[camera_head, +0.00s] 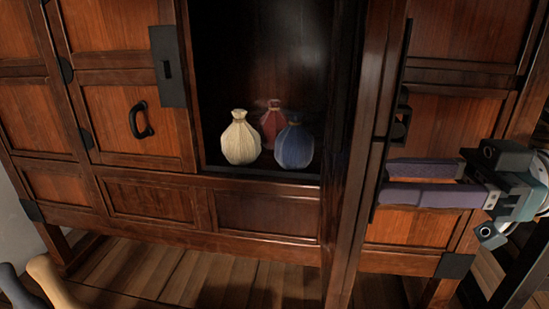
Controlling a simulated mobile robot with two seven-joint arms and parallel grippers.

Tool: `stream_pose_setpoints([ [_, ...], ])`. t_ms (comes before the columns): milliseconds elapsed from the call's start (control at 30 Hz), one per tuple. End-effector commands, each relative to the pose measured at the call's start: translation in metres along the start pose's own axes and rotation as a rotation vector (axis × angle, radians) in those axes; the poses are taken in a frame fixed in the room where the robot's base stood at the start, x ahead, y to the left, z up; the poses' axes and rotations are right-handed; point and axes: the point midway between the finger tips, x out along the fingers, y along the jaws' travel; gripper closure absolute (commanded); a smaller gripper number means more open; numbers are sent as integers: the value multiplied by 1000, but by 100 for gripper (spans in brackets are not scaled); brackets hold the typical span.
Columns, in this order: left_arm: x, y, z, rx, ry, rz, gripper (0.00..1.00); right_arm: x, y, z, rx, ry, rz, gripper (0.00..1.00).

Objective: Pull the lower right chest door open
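The lower right chest door (356,150) stands swung out toward me and appears nearly edge-on. Its black metal plate and handle (401,118) show on its right side. The compartment (262,60) behind it is open to view. My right gripper (386,181) comes in from the right, with its two purple fingers pointing left at the door's outer side, below the handle. The fingers look apart, with nothing seen between them; whether the tips touch the door cannot be told. My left gripper is not in view.
A cream bag (240,142), a blue bag (294,146) and a red bag (272,120) stand in the compartment. The left door (135,100), with a black handle, is shut. The plank floor (190,275) is clear in the middle.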

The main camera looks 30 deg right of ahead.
Motion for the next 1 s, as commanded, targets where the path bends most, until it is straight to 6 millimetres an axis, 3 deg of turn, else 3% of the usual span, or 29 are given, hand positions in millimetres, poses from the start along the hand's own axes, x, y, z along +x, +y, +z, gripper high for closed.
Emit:
stream_pose_setpoints([
  [167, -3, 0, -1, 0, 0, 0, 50, -16, 0, 0, 3, -4, 1, 56],
  [400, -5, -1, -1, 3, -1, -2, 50, -65, 1, 1, 1, -5, 4, 56],
  [600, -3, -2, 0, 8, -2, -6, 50, -93, 0, 1, 1, -3, 2, 56],
  [1000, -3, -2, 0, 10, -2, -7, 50, -100, 0, 0, 0, -1, 1, 56],
])
